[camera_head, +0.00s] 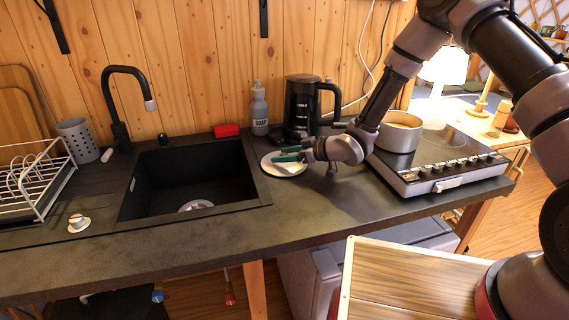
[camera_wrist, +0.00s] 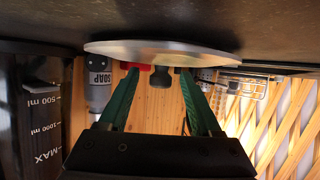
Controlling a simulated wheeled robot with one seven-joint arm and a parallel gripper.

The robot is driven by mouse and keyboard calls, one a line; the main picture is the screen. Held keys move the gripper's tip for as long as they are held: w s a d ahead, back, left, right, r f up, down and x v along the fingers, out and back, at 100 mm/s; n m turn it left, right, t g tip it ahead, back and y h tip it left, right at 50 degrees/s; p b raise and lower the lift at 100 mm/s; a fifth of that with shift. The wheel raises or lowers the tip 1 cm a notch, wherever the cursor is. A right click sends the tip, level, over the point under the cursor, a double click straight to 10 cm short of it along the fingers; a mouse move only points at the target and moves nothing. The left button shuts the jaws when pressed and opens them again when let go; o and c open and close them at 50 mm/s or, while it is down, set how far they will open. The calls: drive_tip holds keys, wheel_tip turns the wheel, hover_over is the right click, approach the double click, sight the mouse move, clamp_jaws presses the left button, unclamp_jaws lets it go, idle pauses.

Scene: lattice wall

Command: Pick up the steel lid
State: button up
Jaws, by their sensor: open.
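The steel lid (camera_head: 285,170) is a pale round disc lying on the dark counter, just right of the sink. In the wrist view the lid (camera_wrist: 160,48) shows edge-on, with its dark knob (camera_wrist: 160,77) standing out from its middle. My gripper (camera_head: 284,156) reaches over the lid from the right. In the wrist view my gripper (camera_wrist: 159,78) is open, with one green finger on each side of the knob. A gap shows between the knob and each finger. In the head view the fingers and wrist hide part of the lid and the knob.
A black kettle (camera_head: 300,106) stands close behind the lid, with a soap bottle (camera_head: 259,110) and a red sponge (camera_head: 227,131) left of it. A cooktop (camera_head: 437,165) with a pot (camera_head: 399,135) is to the right. The sink (camera_head: 190,183) opens at the left.

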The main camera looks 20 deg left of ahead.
clamp_jaws()
